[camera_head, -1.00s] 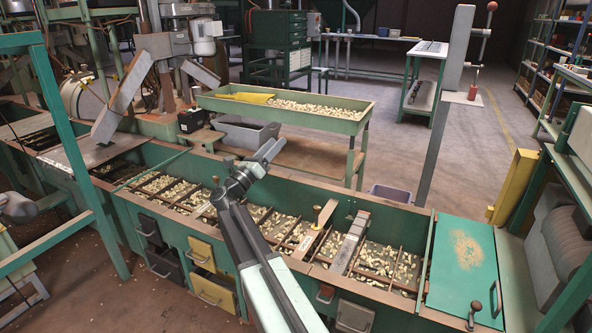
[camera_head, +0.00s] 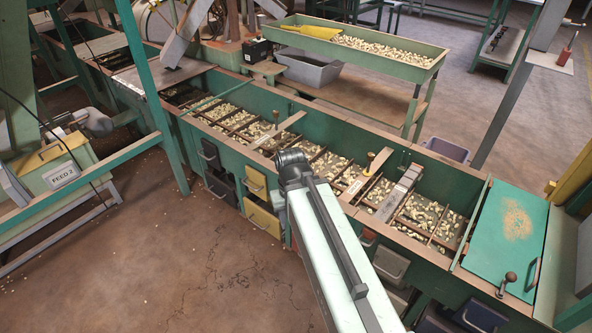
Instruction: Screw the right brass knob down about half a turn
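The right brass knob (camera_head: 369,161) stands upright on a wooden crosspiece (camera_head: 357,187) over the nut trough, right of my arm. A second, left brass knob (camera_head: 276,117) stands on another crosspiece (camera_head: 283,131), farther along the trough. My pale green arm reaches up from the bottom of the view and ends in a dark wrist joint over the trough's front edge. The wrist is left of the right knob and apart from it in the picture. My gripper's fingers are not visible; the wrist and arm hide whatever is beyond them.
The green trough (camera_head: 335,123) holds nuts in several divided compartments. A metal bar (camera_head: 398,190) crosses it just right of the right knob. A green lid (camera_head: 507,236) with a dark ball-topped lever (camera_head: 508,281) lies farther right. Bins hang along the front; the floor at front left is clear.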

